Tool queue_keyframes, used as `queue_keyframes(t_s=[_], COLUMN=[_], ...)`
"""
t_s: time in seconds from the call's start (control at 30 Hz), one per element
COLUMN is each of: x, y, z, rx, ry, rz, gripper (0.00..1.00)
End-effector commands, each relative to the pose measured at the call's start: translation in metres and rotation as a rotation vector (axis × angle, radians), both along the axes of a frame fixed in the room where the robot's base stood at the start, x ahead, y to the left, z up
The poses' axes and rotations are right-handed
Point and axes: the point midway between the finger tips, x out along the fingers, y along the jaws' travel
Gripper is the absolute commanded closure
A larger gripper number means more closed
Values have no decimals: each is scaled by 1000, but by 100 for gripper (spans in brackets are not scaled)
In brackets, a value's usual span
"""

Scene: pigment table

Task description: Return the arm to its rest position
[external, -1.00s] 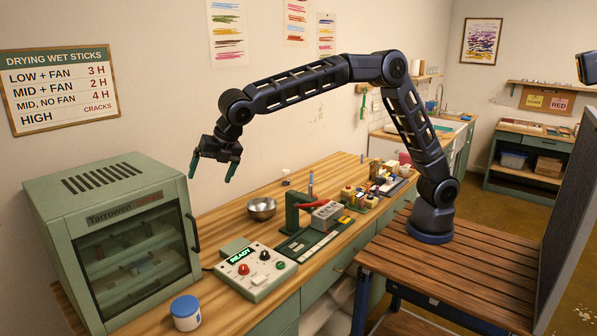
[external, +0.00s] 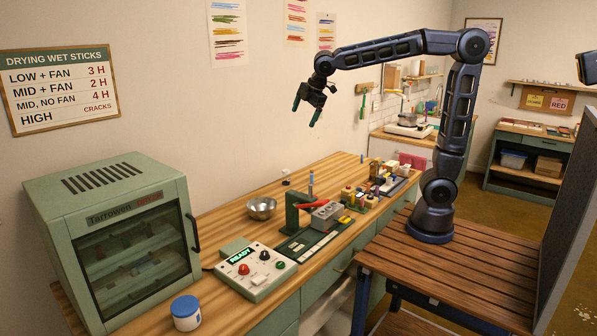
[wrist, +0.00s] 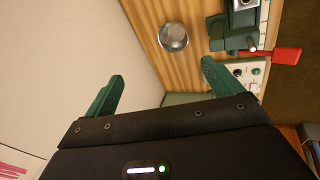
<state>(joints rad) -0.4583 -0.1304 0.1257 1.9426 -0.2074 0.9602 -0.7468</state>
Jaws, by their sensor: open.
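My gripper (external: 307,111) is open and empty, with its green fingers pointing down. It hangs in the air well above the wooden table, close to the back wall. In the wrist view my gripper (wrist: 160,88) shows its two fingers spread apart with nothing between them. My arm rises from its base on the slatted cart (external: 465,268), bends at a high elbow and reaches left.
Below stand a green drying cabinet (external: 105,240), a control box (external: 256,272) reading READY, a metal bowl (external: 261,208), a green press with a red lever (external: 293,212) and a blue-lidded jar (external: 186,313). A dark panel (external: 568,230) stands right of my base. The air around my gripper is clear.

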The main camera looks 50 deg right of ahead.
Motion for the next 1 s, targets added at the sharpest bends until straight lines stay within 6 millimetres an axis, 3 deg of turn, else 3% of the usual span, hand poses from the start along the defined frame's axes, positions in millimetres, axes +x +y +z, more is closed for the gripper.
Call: queue_keyframes(t_s=[0.03,0.2,0.5,0.8,1.0], x=[-8,-39,-108,-186,-221], y=[-23,-89,-185,-250,-269], z=[1,-6,-30,-71,-96], rx=[21,99,250,415,496], ry=[1,14,30,40,44], rz=[-65,-293,-691,-1079,-1253], gripper=[9,9,9,9,9])
